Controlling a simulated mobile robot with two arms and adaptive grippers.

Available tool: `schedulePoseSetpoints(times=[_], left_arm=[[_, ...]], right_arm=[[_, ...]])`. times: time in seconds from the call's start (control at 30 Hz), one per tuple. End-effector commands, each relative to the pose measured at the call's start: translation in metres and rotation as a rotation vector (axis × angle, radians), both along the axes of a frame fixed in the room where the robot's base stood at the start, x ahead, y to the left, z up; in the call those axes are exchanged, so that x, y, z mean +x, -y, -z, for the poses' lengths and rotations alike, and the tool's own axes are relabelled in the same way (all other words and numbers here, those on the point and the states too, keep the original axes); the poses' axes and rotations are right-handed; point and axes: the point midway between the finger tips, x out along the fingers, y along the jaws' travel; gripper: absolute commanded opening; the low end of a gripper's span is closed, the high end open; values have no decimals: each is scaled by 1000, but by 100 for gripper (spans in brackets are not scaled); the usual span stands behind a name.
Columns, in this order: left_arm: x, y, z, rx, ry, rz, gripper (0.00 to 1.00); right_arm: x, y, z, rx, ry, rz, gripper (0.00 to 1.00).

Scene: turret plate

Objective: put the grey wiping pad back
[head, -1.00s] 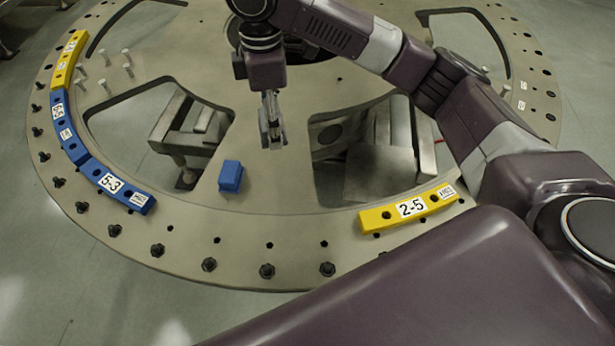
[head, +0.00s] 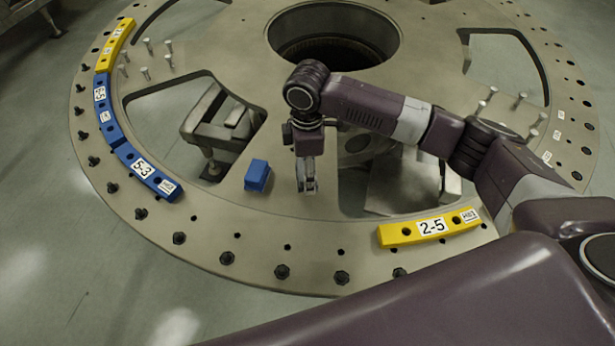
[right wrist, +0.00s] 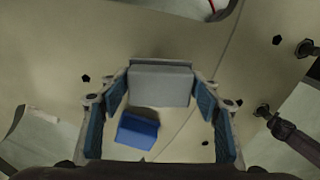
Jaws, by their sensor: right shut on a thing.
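The grey wiping pad (right wrist: 160,85) is between the fingertips of my right gripper (right wrist: 162,92) in the right wrist view. The gripper is shut on it, above the plate. In the head view my right gripper (head: 307,186) points down over the solid part of the turret plate (head: 300,207), just right of a small blue block (head: 257,175). The pad is hard to make out there. The blue block also shows in the right wrist view (right wrist: 137,131), lying on the plate below and beside the pad. My left gripper is not in view.
Blue segments, one marked 5-3 (head: 146,172), and a yellow segment (head: 115,45) line the plate's left rim. A yellow segment marked 2-5 (head: 430,228) lies at front right. Dark bolts stand along the front rim. Large cutouts open either side of the gripper.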

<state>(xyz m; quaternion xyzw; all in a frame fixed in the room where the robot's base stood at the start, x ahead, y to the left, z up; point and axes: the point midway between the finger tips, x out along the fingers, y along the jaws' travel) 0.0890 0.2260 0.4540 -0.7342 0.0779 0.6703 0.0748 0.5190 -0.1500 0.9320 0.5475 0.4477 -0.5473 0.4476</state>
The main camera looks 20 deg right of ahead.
Motion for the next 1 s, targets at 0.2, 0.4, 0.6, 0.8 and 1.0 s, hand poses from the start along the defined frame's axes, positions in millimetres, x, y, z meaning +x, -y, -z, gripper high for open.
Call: schedulePoseSetpoints(times=[0.2,0.4,0.6,0.8,1.0], left_arm=[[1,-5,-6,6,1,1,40],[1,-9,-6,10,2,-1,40],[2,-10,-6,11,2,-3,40],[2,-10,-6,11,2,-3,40],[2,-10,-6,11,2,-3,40]], right_arm=[[-1,0,31,-2,-2,1,38],[0,0,37,-1,0,0,38],[-1,0,38,-1,-1,0,38],[-1,0,39,-1,-1,0,75],[0,0,39,-1,-1,0,75]])
